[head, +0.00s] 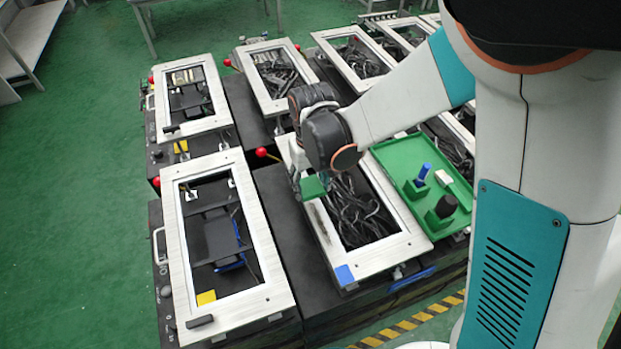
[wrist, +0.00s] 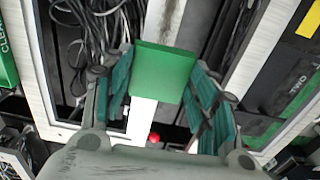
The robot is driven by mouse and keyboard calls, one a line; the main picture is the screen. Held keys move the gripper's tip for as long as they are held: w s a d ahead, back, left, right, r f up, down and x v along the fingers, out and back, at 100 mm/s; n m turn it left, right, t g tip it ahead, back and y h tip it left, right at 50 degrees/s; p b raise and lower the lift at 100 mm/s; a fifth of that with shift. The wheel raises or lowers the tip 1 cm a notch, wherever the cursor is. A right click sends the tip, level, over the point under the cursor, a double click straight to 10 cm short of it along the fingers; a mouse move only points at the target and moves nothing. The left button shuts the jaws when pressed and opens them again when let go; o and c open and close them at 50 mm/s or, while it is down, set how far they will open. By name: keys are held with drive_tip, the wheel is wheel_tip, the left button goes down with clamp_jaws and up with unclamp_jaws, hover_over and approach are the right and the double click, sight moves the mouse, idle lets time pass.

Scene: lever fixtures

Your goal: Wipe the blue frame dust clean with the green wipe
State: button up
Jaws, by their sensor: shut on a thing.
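The green wipe (head: 313,187) is a small green block held in my gripper (head: 308,178) over the left rail of the middle frame. In the wrist view the wipe (wrist: 163,72) sits between both teal-padded fingers (wrist: 163,85). The silver frame with a blue square marker (head: 344,274) at its front corner is the blue frame (head: 385,259); black cables fill its opening. A dark, dusty streak (head: 322,221) shows on its left rail, just in front of the wipe. I cannot tell whether the wipe touches the rail.
A green tray (head: 383,153) right of the frame holds a blue-handled item (head: 423,172), a black-knobbed item (head: 446,206) and a white block (head: 443,178). A yellow-marked frame (head: 273,293) stands at the left. A red-ball lever (head: 262,152) sticks up between the fixtures.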

drive_tip(key=shift+f, duration=0.15)
drive_tip(key=shift+s+d+r+t+y+b, duration=0.1)
drive_tip(key=shift+r+t+y+b, duration=0.25)
drive_tip(key=shift+t, duration=0.45)
drive_tip(key=shift+f, duration=0.1)
